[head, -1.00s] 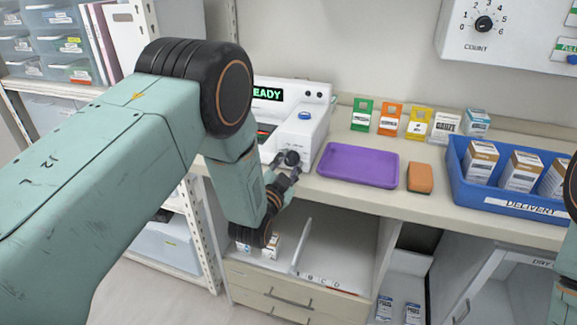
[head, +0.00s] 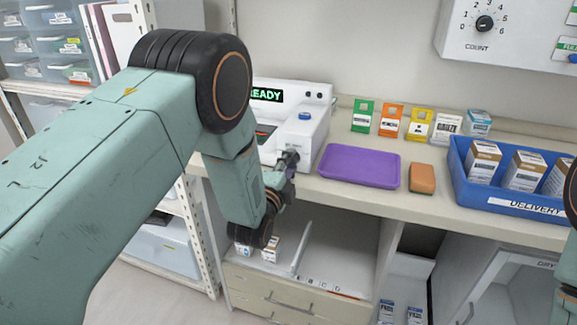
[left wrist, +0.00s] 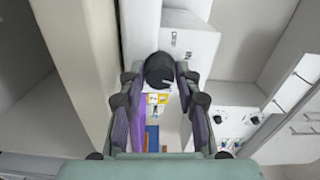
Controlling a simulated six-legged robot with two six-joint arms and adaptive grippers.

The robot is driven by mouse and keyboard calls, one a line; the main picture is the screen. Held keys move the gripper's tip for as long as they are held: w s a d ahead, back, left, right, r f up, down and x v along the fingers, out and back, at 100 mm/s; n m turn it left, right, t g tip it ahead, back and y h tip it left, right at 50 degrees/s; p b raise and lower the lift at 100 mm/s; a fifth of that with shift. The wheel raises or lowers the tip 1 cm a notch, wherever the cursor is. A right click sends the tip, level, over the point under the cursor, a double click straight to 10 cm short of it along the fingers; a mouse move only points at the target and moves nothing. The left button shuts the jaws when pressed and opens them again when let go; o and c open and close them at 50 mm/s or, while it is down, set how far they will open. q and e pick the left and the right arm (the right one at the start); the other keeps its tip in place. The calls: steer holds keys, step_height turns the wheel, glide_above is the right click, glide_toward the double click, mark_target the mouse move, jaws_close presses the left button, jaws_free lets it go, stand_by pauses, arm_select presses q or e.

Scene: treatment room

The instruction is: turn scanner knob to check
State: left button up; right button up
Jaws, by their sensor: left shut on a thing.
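The white scanner (head: 313,97) stands on the bench with a lit green READY display (head: 266,94) and a blue button on top. Its black knob (left wrist: 160,70) shows in the left wrist view between my fingertips; in the head view the fingers mostly cover it. My left gripper (head: 287,160) is at the scanner's front face, shut on the knob. The knob's pointer and any marks around it cannot be read. My right gripper is out of view.
A purple tray (head: 345,178), an orange sponge (head: 422,179) and a blue delivery bin (head: 468,183) with boxes lie right of the scanner. Several coloured cards (head: 391,122) stand behind. A wall panel (head: 510,40) with a COUNT dial hangs above. Below are an open shelf and drawers.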

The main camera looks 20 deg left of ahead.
arm_select(q)
steer(key=shift+r+m, duration=0.15)
steer(key=shift+m, duration=0.35)
steer(key=o, duration=0.8)
steer(key=shift+c, duration=0.2)
steer(key=o, duration=0.4)
